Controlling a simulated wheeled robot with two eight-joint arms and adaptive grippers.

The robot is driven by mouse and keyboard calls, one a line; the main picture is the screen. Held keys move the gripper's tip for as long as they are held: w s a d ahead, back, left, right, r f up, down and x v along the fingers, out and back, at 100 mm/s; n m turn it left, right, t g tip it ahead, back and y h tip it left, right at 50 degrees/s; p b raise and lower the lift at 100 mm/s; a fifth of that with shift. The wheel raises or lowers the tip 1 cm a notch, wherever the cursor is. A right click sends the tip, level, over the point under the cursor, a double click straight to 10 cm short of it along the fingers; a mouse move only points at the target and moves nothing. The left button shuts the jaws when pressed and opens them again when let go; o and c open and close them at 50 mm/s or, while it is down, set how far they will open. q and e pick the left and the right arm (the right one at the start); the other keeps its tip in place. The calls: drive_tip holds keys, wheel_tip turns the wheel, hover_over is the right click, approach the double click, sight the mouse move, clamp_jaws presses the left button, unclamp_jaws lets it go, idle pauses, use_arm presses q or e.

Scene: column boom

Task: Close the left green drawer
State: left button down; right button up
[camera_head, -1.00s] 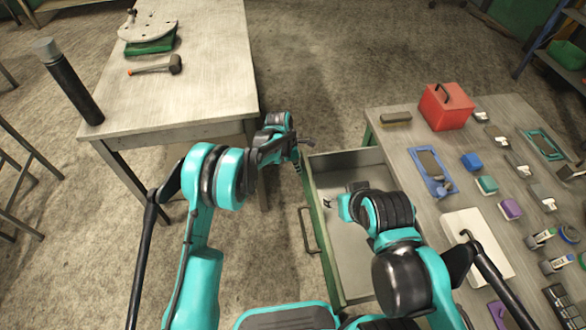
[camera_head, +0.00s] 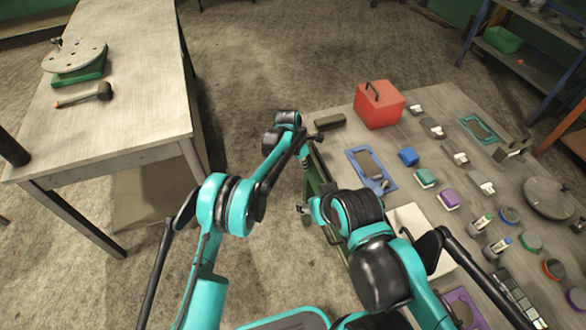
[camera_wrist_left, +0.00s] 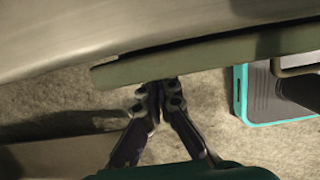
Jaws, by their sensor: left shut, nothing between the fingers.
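The green drawer's front (camera_head: 313,173) shows as a narrow strip along the left edge of the workbench in the head view. Its inside cannot be seen, and my right arm hides part of it. In the left wrist view the green front edge (camera_wrist_left: 215,60) runs across the picture. My left gripper (camera_head: 316,138) is at the far end of the drawer front; in the wrist view its fingers (camera_wrist_left: 158,90) are shut and empty, with their tips at the green edge. Contact is hard to tell. My right gripper is mostly hidden by its own arm, its state unclear.
The workbench (camera_head: 335,148) holds a red toolbox (camera_head: 380,105), a brush (camera_head: 330,122), a blue tray (camera_head: 383,182) and several small items. Another table (camera_head: 140,95) with a mallet stands at left. Open floor (camera_head: 250,75) lies between and beyond them.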

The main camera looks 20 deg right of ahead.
sight(312, 163)
use_arm(q)
drive_tip(key=shift+d, duration=1.5)
